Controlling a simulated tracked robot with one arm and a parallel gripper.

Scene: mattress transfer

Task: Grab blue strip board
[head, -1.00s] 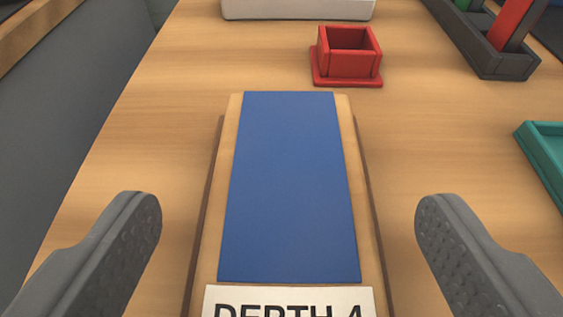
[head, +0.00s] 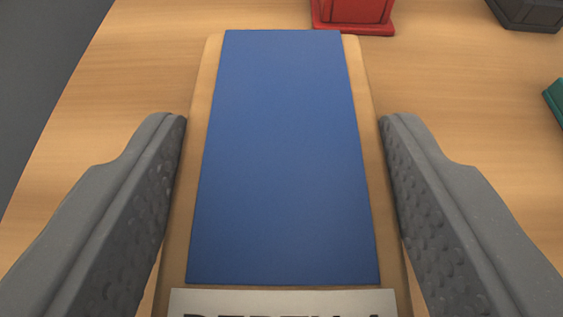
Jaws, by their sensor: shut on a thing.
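The blue strip board (head: 285,160) is a light wooden board with a wide blue strip along its top. It lies lengthwise in the middle of the head view, with a white label (head: 282,302) at its near end, partly cut off by the frame. My gripper (head: 282,125) has one grey textured finger on each side of the board. The fingers are shut on its long sides. The board's near end is out of view.
A red square holder (head: 352,14) stands on the wooden table (head: 465,95) just beyond the board's far end. A dark grey container (head: 527,12) is at the top right, and a teal tray edge (head: 556,98) is at the right. The table left of the board is clear.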

